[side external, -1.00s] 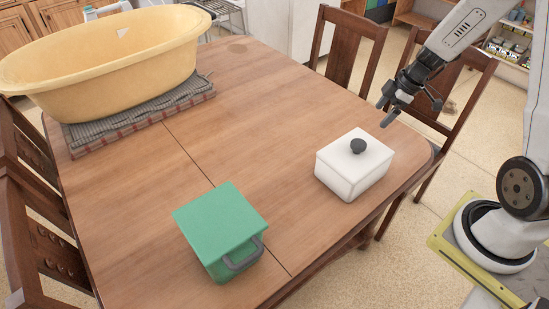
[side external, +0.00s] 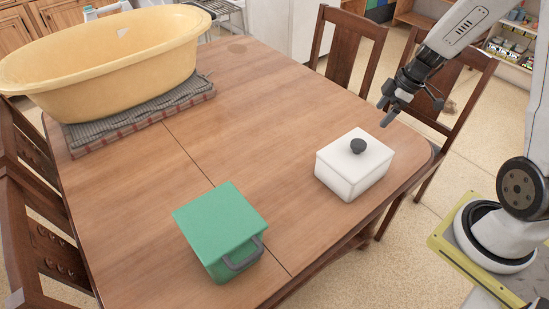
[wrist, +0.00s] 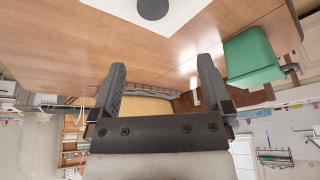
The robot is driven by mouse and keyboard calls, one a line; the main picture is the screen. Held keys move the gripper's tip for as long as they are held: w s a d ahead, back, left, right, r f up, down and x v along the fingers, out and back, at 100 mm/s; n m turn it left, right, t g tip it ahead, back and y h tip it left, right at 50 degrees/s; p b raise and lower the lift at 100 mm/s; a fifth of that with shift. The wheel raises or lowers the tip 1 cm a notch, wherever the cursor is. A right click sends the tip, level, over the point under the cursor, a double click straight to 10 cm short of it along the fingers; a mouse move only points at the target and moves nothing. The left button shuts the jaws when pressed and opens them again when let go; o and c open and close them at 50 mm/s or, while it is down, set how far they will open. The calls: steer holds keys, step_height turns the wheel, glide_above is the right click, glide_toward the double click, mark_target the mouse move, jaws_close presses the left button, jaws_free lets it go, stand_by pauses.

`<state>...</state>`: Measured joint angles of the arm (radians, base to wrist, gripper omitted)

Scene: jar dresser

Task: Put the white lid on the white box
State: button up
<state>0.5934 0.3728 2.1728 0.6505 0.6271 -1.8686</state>
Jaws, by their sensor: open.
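The white box (side external: 340,180) stands upright on the wooden table near its right edge. The white lid (side external: 345,150), with a dark round knob (side external: 357,146), sits on top of the box. In the wrist view the white lid (wrist: 170,16) and its dark knob (wrist: 152,8) show at the top edge, partly cut off. My gripper (side external: 386,112) is above and behind the box, to its upper right, apart from it. In the wrist view my gripper (wrist: 160,80) has its two fingers spread wide, with nothing held between them.
A green box (side external: 222,225) with a grey handle stands at the table's front. A large yellow tub (side external: 110,65) rests on a folded cloth (side external: 140,115) at the back left. The wooden table (side external: 250,110) is clear in the middle. Wooden chairs (side external: 345,50) stand around it.

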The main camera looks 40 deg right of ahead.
steer(key=s+a+r+m+h, duration=0.1)
steer(key=s+a+m, duration=0.2)
steer(key=a, duration=0.4)
steer(key=s+a+r+m+h, duration=0.1)
steer(key=s+a+m+h, duration=0.1)
steer(key=a+m, duration=0.3)
steer(key=shift+s+a, duration=0.55)
steer(key=shift+a, duration=1.2)
